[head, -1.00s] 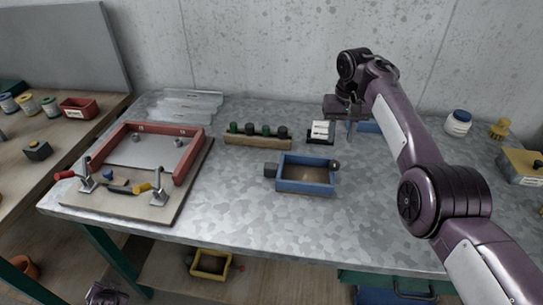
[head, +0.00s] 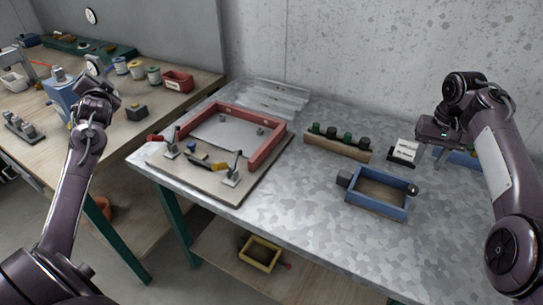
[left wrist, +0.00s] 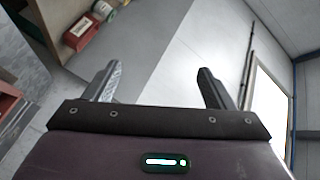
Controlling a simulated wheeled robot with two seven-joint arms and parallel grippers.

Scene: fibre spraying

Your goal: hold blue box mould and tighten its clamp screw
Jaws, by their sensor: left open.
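The blue box mould (head: 372,204) sits on the metal table in the head view, open side up. A dark block (head: 344,179) is at its left end and a round black knob (head: 413,189) at its right corner. My left gripper (head: 97,82) is raised at the left, far from the mould. In the left wrist view my left gripper (left wrist: 158,82) is open and empty, with its fingers wide apart. My right gripper (head: 432,150) points down behind the mould, near a white card stand; its fingers look apart, with nothing seen between them.
A red frame (head: 268,148) on a board with toggle clamps lies left of the mould. A rack with several dark and green knobs (head: 337,145) and the card stand (head: 404,151) are behind it. Another blue item (head: 465,158) is partly hidden by my right arm. The table front is clear.

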